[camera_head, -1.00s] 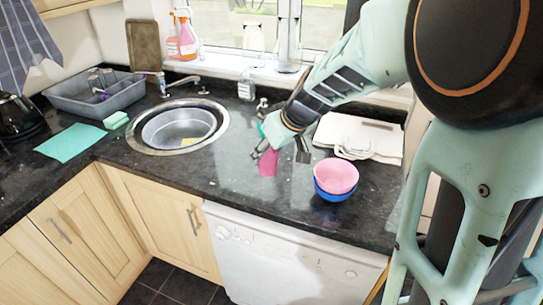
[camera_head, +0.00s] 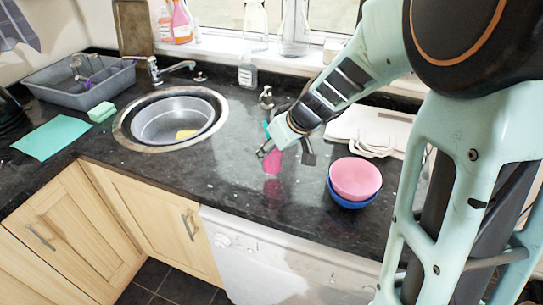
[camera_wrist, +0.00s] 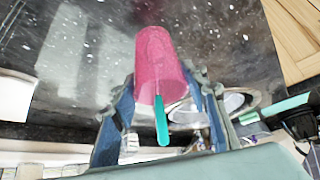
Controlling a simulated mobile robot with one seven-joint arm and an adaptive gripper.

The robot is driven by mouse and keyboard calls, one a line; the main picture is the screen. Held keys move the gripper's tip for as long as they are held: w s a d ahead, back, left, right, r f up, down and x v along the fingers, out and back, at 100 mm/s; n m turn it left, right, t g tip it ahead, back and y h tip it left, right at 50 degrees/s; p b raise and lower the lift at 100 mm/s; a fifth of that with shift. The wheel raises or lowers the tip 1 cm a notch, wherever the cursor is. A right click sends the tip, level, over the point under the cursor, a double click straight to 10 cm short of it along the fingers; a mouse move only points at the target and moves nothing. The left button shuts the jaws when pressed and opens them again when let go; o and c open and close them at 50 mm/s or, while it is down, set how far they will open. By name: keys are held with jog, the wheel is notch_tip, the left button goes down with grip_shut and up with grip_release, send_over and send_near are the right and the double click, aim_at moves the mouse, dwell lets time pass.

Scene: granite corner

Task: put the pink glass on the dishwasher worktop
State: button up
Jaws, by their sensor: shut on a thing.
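The pink glass (camera_wrist: 158,62) is between the two fingers of my gripper (camera_wrist: 158,110) in the wrist view, and the fingers are shut on it. In the head view the glass (camera_head: 272,162) shows at the fingertips of my gripper (camera_head: 287,155), over the dark worktop (camera_head: 225,180) above the white dishwasher (camera_head: 285,255). I cannot tell whether its end touches the worktop. A teal stick-like thing (camera_wrist: 161,120) shows along the glass in the wrist view.
A pink bowl (camera_head: 355,178) sits in a blue bowl (camera_head: 350,201) to the right of the glass. The sink (camera_head: 172,120) is to the left. A white board (camera_head: 375,128) lies behind the bowls. Worktop between sink and bowls is mostly clear.

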aim_at(272, 159)
notch_tip(272, 159, down, 2)
jog(key=shift+w+f+b, duration=0.15)
jog(key=shift+b, duration=0.35)
jog(key=shift+f, duration=0.3)
jog(key=shift+f+b, duration=0.15)
jog(key=shift+b, duration=0.3)
jog(key=o, duration=1.2)
jog(key=shift+o, duration=0.2)
jog(key=p+v, duration=0.4)
jog(key=v, duration=0.8)
